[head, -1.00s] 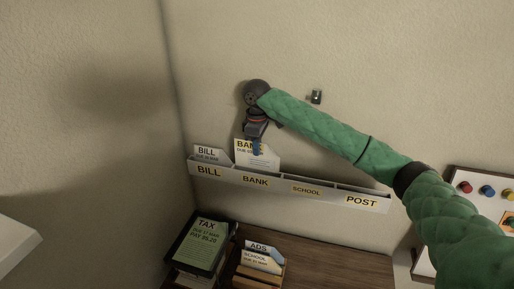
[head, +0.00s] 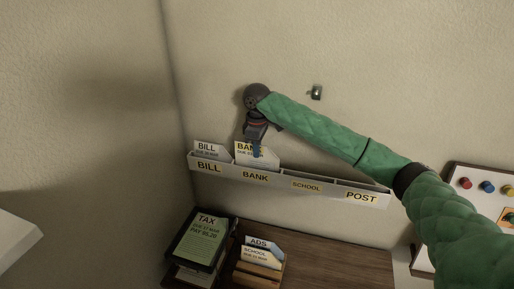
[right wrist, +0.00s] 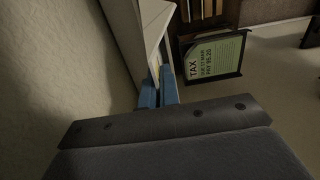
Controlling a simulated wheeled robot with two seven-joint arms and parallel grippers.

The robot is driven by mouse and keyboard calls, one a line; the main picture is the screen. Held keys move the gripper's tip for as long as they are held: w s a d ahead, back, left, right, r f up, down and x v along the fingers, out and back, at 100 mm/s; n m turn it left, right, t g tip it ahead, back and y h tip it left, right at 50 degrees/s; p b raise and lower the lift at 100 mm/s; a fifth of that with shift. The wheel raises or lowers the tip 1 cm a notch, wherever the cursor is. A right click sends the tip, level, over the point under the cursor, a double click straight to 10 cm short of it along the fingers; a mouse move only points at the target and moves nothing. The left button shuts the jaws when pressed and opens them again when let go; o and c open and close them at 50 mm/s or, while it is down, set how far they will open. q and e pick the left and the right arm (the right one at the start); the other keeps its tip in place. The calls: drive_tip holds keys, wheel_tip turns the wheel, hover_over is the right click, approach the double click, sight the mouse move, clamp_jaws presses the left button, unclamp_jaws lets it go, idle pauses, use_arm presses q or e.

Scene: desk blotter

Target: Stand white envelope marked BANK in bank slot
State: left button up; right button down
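The white envelope marked BANK (head: 242,155) stands upright at the bank slot of the wall rack (head: 227,173), with its lower part hidden behind the rack's front. My right gripper (head: 257,152) comes down from above, its blue fingertips shut on the envelope's upper part and covering some of its print. In the right wrist view the blue fingertips (right wrist: 158,90) are close together beside the pale rack (right wrist: 140,28); the envelope is mostly hidden there. My left gripper is not in view.
A BILL envelope (head: 206,149) stands in the bill slot, left of BANK. The school and post slots look empty. Below, a TAX card (head: 201,240) lies in a dark tray, and a wooden holder (head: 259,271) has ADS and SCHOOL envelopes. A button panel (head: 477,177) is at right.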

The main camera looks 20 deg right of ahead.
drive_tip(key=shift+f, duration=1.95)
drive_tip(key=c, duration=1.6)
unclamp_jaws()
